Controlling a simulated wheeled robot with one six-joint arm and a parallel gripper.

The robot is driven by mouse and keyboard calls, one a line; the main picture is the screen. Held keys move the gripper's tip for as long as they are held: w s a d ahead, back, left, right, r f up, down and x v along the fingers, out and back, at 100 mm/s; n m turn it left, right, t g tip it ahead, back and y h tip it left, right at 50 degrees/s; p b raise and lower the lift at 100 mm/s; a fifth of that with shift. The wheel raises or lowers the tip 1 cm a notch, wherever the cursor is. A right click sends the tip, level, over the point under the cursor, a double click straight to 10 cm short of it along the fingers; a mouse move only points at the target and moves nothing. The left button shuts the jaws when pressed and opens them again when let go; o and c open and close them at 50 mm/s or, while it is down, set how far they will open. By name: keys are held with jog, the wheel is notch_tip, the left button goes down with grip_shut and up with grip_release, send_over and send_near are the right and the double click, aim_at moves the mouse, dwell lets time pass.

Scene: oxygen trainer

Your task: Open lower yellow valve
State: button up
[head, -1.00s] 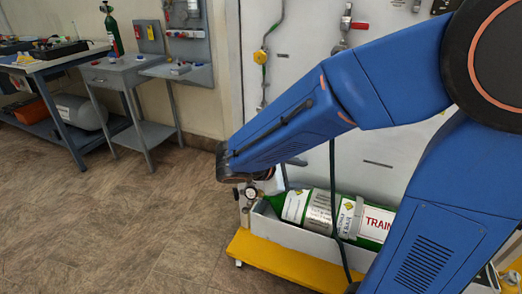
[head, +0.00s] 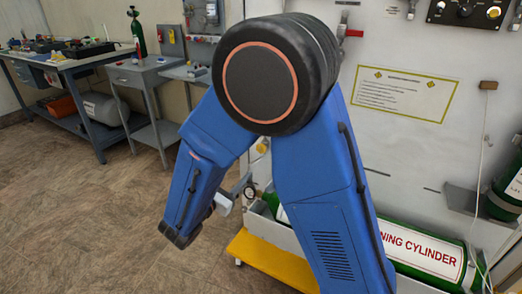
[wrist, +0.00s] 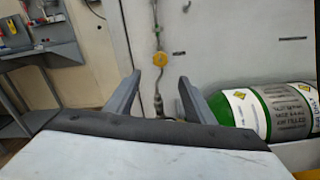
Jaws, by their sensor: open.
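A round yellow valve (wrist: 160,59) sits on a thin vertical pipe on the pale panel, near the top middle of the wrist view. In the head view only a small part of a yellow valve (head: 262,146) shows between my arm links. I cannot tell from these views whether another yellow valve is higher up. My gripper (wrist: 159,77) is open and empty, its two grey fingers apart. In the wrist view the valve appears between and just above the fingertips, with no visible contact. In the head view my gripper (head: 233,194) is partly hidden beside the forearm.
A green training cylinder (head: 425,258) lies in a tray at the panel's foot; its labelled end (wrist: 250,110) is right of my fingers. A yellow base (head: 268,262) juts out below. A grey side table (head: 140,72) stands left. The floor at left is clear.

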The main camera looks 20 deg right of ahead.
aim_at(260, 149)
jog(key=x, duration=1.6)
jog(key=shift+d, duration=0.1)
jog(key=c, duration=1.1)
